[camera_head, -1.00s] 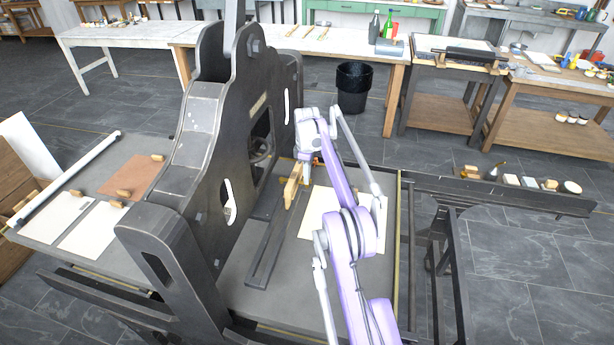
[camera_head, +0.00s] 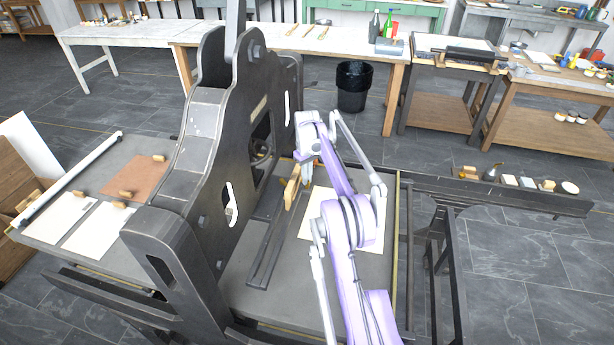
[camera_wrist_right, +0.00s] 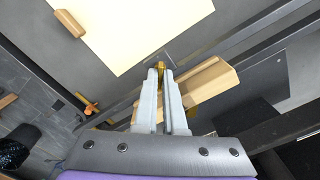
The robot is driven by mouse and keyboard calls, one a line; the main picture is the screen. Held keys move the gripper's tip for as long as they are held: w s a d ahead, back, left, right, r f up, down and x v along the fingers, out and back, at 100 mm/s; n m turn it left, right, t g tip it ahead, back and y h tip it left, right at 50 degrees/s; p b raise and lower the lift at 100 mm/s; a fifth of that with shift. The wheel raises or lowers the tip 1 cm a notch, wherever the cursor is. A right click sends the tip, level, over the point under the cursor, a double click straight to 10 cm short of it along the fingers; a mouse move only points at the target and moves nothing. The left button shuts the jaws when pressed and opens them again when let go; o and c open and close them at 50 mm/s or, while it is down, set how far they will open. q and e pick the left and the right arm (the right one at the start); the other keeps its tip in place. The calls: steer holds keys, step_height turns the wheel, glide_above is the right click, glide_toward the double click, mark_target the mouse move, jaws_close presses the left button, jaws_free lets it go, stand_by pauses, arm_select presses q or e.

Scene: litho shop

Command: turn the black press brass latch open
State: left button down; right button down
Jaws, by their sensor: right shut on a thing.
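The black press (camera_head: 240,150) stands in the middle of the head view. My right gripper (camera_head: 304,178) reaches down beside its right face, over the press bed. In the right wrist view the two grey fingers of my right gripper (camera_wrist_right: 161,75) are close together, shut on the small brass latch (camera_wrist_right: 160,66). Only a bit of brass shows at the fingertips; the fingers hide the rest, so its turn angle is hard to tell. A wooden block (camera_wrist_right: 211,84) lies just right of and behind the fingers. My left gripper is in neither view.
A cream sheet (camera_wrist_right: 125,30) lies on the press bed near the fingers. A dark rail (camera_head: 500,190) with small items runs off to the right. A black bin (camera_head: 354,87) stands on the floor behind. Dark bars cross the right of the wrist view.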

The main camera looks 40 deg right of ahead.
steer(key=m, duration=0.5)
steer(key=shift+m+p, duration=0.3)
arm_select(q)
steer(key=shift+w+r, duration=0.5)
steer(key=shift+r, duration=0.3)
arm_select(e)
steer(key=shift+m, duration=2.2)
steer(key=c, duration=1)
jaws_free()
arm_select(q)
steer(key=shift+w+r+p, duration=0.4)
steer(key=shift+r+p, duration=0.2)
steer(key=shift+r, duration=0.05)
arm_select(e)
step_height(320, 180, up, 11)
